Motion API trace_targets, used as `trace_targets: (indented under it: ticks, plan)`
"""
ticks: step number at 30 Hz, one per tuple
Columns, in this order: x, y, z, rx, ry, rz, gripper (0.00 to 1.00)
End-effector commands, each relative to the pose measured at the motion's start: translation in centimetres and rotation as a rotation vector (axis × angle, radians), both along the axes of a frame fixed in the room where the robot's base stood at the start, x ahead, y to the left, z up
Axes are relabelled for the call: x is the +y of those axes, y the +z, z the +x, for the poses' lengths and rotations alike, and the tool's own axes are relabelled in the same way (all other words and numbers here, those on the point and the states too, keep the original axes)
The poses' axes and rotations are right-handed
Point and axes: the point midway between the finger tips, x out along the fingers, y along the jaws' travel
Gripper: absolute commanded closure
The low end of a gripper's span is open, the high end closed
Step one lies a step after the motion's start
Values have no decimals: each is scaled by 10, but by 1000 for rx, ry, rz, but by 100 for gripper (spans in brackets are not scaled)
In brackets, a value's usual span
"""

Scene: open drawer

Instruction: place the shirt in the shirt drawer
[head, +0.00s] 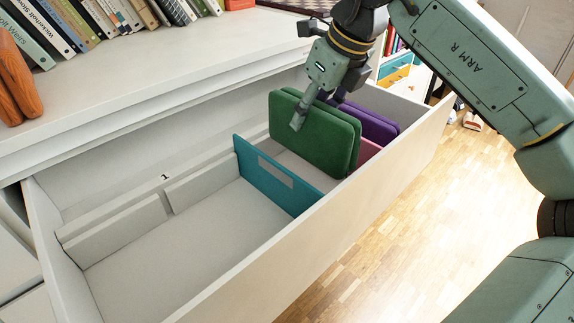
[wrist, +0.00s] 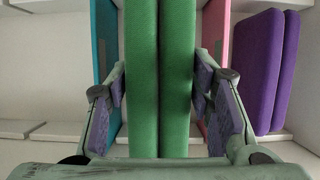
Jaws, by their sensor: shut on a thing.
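The shirt looks like a green folded bundle (head: 308,132), standing upright as two padded layers. In the wrist view the green shirt (wrist: 160,75) fills the middle between the fingers. My gripper (head: 315,110) is shut on its upper edge; both fingers touch its sides in the wrist view (wrist: 160,95). The open white drawer (head: 245,270) lies below. The shirt is in the drawer's right part, between a teal divider (head: 275,178) and a pink divider (head: 368,152). Whether its lower edge touches the drawer floor, I cannot tell.
A purple folded item (head: 372,123) stands beyond the pink divider. The left compartment (head: 165,255) is empty, with low grey slats at its back. Books (head: 75,30) and a wooden bookend (head: 15,80) stand on the dresser top (head: 190,55). Wooden floor (head: 400,220) lies in front.

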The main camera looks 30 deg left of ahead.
Motion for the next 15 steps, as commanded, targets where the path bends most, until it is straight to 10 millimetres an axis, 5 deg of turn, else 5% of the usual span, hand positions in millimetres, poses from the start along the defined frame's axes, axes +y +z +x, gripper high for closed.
trace_targets:
  ticks: [3, 15]
  plan:
    - [0, -27, 0, 3, 0, 1, 84]
    - [0, -76, 0, 2, 0, 1, 84]
